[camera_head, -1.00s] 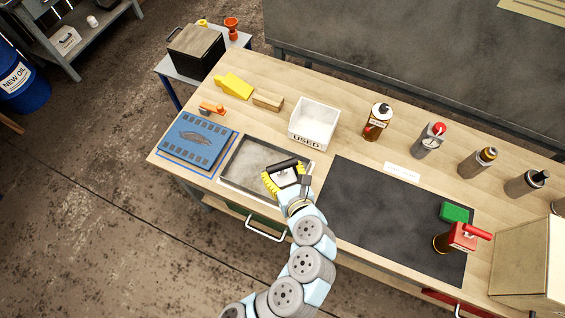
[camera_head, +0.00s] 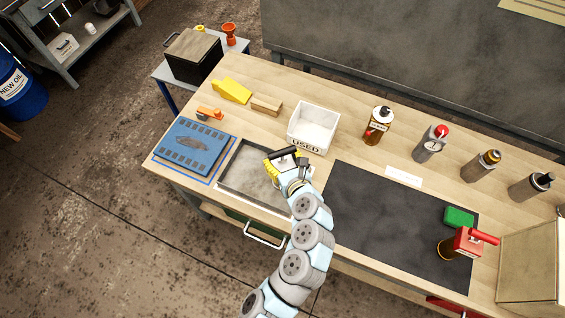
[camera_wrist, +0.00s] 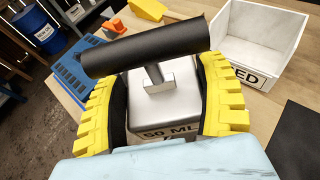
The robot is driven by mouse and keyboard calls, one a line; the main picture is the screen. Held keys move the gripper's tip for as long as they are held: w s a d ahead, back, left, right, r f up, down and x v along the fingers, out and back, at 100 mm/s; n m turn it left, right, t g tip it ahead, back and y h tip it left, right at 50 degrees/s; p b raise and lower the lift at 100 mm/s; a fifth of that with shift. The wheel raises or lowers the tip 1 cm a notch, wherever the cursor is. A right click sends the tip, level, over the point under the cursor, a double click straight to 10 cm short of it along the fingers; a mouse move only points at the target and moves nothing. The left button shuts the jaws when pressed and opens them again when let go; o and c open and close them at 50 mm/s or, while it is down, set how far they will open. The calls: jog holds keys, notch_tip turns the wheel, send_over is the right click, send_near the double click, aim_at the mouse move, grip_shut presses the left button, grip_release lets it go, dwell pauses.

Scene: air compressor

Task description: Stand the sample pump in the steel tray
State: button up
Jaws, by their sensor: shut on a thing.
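The sample pump (camera_wrist: 160,103) is a silvery body with a black T-handle on top and a "50 ML" label; it fills the middle of the wrist view. My gripper (camera_wrist: 165,105) is shut on it, with yellow ribbed fingers on both sides of its body. In the head view my gripper (camera_head: 283,165) is over the right part of the steel tray (camera_head: 232,181), a shallow grey rectangular tray on the bench. The pump looks roughly upright. Its lower end is hidden, so I cannot tell whether it touches the tray floor.
A white bin marked "USED" (camera_head: 313,128) stands just behind the tray. A blue board (camera_head: 190,148) lies to the left and a dark mat (camera_head: 390,220) to the right. Several bottles, including a brown one (camera_head: 378,126), stand along the back right. The tray's left part is clear.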

jog(key=shift+w+f, duration=0.3)
jog(key=shift+f, duration=0.05)
jog(key=shift+d+f, duration=0.1)
jog(key=shift+f, duration=1.55)
jog(key=o, duration=1.2)
